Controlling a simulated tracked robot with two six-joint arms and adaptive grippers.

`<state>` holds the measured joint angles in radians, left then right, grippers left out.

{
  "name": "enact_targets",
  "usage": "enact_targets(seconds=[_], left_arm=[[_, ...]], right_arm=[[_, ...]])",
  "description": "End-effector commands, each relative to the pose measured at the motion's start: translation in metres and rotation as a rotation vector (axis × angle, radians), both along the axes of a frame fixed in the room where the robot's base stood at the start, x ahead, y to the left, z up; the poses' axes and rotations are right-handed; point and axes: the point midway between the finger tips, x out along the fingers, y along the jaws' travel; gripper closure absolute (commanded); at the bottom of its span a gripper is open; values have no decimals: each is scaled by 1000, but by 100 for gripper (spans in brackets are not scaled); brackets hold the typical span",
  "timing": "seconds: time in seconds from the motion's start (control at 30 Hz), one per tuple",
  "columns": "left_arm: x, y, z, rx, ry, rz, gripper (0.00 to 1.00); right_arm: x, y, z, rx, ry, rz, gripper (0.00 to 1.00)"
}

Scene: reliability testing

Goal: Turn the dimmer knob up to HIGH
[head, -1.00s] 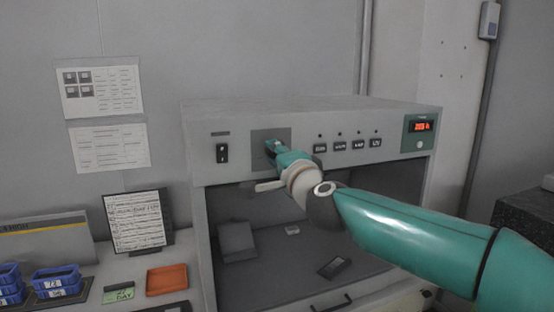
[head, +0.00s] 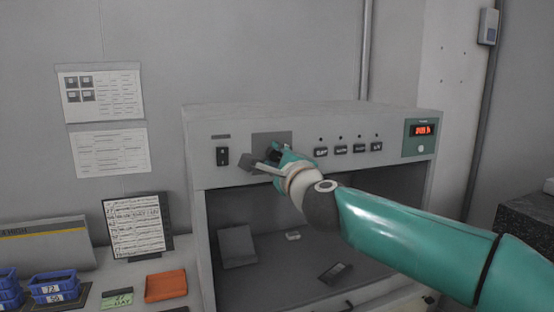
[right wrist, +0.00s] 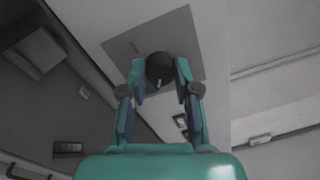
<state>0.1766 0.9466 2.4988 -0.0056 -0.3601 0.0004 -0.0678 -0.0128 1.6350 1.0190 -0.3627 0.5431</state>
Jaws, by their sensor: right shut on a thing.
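The dimmer knob (right wrist: 160,68) is round and black with a white pointer line, on a dark grey square plate (right wrist: 190,38) in the right wrist view. In the head view the plate (head: 272,137) is on the cabinet's front panel, right of a black rocker switch. My right gripper (right wrist: 160,74) has one finger on each side of the knob and is shut on it. In the head view the right gripper (head: 276,156) covers most of the knob. My left gripper is not in view.
The black rocker switch (head: 222,156) and several labelled buttons (head: 340,149) flank the plate. A red digital display (head: 421,130) is at the panel's right. Below is the open cabinet bay (head: 290,260). An orange tray (head: 166,285) and blue bins (head: 56,285) stand at lower left.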

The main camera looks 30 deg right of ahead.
Motion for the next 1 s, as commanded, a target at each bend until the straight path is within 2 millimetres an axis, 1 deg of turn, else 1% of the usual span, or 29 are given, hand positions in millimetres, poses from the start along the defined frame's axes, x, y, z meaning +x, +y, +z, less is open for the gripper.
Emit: enact_targets(seconds=[0.03, 0.27, 0.3, 0.43, 0.47, 0.8, 0.87, 1.0], left_arm=[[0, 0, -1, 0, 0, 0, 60], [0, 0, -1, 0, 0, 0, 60], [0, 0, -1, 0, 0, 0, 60], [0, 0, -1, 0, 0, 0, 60], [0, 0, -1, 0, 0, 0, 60], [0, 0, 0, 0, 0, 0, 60], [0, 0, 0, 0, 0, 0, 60], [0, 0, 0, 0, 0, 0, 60]], right_arm=[[1, 0, -7, 5, 11, -2, 100], [1, 0, -7, 6, 12, -2, 100], [1, 0, -7, 6, 12, -2, 67], [1, 0, -7, 4, 11, -1, 45], [1, 0, -6, 3, 10, 0, 43], [-1, 1, -3, 1, 5, 1, 43], [-4, 2, -3, 1, 5, 2, 43], [-21, 7, -3, 1, 3, 1, 43]])
